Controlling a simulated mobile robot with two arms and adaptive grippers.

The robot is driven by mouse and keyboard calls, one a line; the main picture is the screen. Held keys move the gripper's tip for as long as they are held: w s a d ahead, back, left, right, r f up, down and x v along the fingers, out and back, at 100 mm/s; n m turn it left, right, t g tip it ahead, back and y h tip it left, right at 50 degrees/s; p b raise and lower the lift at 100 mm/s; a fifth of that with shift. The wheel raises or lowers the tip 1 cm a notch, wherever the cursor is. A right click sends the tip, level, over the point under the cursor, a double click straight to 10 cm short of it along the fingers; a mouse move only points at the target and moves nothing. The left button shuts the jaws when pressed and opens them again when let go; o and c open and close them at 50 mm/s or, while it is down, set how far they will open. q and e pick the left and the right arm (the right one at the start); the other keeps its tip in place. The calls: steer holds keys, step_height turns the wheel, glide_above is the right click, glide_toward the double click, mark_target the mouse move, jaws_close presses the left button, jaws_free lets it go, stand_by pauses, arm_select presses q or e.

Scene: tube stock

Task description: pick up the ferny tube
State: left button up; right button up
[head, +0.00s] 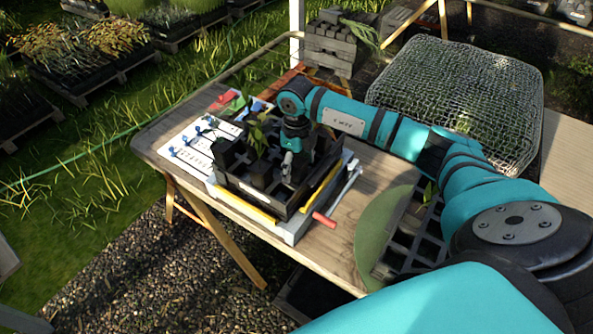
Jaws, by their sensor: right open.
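A black compartment crate (268,202) stands on the wooden table. A tube with a leafy green plant (257,136) stands upright in it; at this size I cannot tell for sure whether its leaves are ferny. My right gripper (289,168) points down into the crate, just right of that plant, with its jaws open. My right arm hides part of the crate's far right side, and I cannot tell what lies between the fingers. My left gripper is not in view.
A white sheet with blue-handled items (205,143) lies left of the crate. A red-handled tool (325,219) lies on its right. A second black tray (391,258) with a seedling sits on a green mat (371,226). A wire-mesh cover (455,95) stands behind my arm.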

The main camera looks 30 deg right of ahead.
steer(key=shift+r, duration=0.1)
steer(key=c, duration=1.4)
